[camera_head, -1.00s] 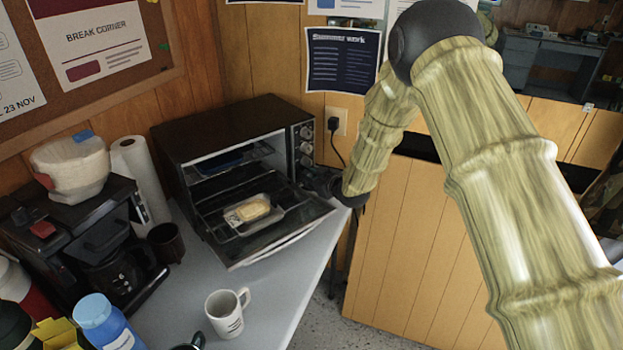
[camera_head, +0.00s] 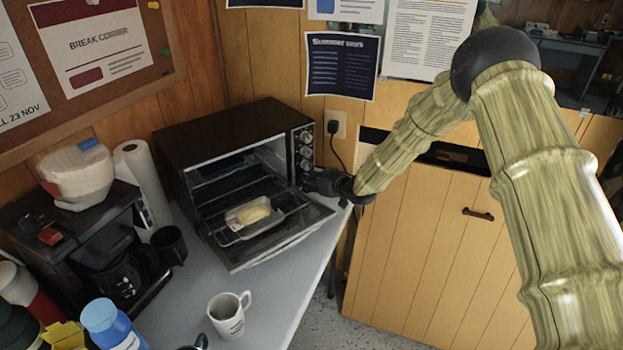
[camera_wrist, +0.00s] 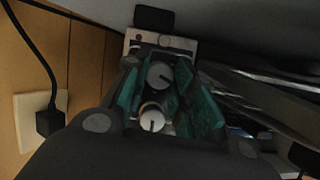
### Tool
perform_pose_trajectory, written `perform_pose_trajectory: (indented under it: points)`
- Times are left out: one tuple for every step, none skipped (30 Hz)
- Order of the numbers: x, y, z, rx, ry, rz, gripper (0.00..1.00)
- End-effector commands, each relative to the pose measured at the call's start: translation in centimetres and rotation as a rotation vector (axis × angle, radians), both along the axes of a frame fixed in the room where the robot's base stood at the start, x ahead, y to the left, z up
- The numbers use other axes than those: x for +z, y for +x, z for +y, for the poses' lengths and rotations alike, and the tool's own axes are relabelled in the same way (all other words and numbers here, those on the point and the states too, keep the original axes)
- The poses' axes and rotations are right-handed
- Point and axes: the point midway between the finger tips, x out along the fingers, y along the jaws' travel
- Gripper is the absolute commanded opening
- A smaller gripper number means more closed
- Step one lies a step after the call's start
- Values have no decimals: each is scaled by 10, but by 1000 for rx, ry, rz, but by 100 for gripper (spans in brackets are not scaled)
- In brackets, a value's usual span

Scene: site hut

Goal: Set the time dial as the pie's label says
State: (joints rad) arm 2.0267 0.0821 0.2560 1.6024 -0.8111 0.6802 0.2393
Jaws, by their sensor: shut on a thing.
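The toaster oven (camera_head: 225,125) stands on the counter with its door (camera_head: 290,235) down. The pie (camera_head: 255,212) sits in a foil tray at the open oven; a pale patch beside it is too small to read. A column of dials (camera_head: 305,150) runs down the oven's right-hand panel. My gripper (camera_head: 322,181) is at the bottom of that panel. In the wrist view its green-padded fingers (camera_wrist: 160,85) are shut on the lowest dial (camera_wrist: 160,75), one on each side. Another dial (camera_wrist: 152,117) shows close by. The dial markings are not readable.
A white mug (camera_head: 228,315) stands in front of the oven. A coffee maker (camera_head: 85,245), a dark cup (camera_head: 169,244) and a paper roll (camera_head: 142,180) are to the left. A plugged cord (camera_head: 335,128) hangs on the wall right of the panel.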

Motion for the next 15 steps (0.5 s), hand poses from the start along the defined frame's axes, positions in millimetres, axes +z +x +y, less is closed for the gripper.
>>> perform_pose_trajectory:
  points:
    - [1, 1, -2, -3, 23, 17, 2]
    - [1, 1, -2, -2, 36, 26, 2]
    - [1, 1, -2, -2, 51, 40, 2]
    - [1, 1, -2, -3, 62, 49, 2]
    - [0, 1, -2, -2, 72, 57, 2]
    - [0, 1, -2, -2, 86, 68, 2]
    - [0, 1, -2, -1, 94, 75, 2]
    - [0, 1, -2, -1, 103, 81, 2]
    - [0, 1, -2, -2, 113, 89, 2]
    - [0, 1, -2, -1, 120, 94, 2]
    - [0, 1, -2, -1, 125, 98, 2]
    - [0, 1, -2, -2, 132, 104, 2]
    - [0, 1, -2, -1, 137, 108, 2]
    - [0, 1, -1, 0, 140, 110, 2]
    - [0, 1, -1, 0, 143, 114, 2]
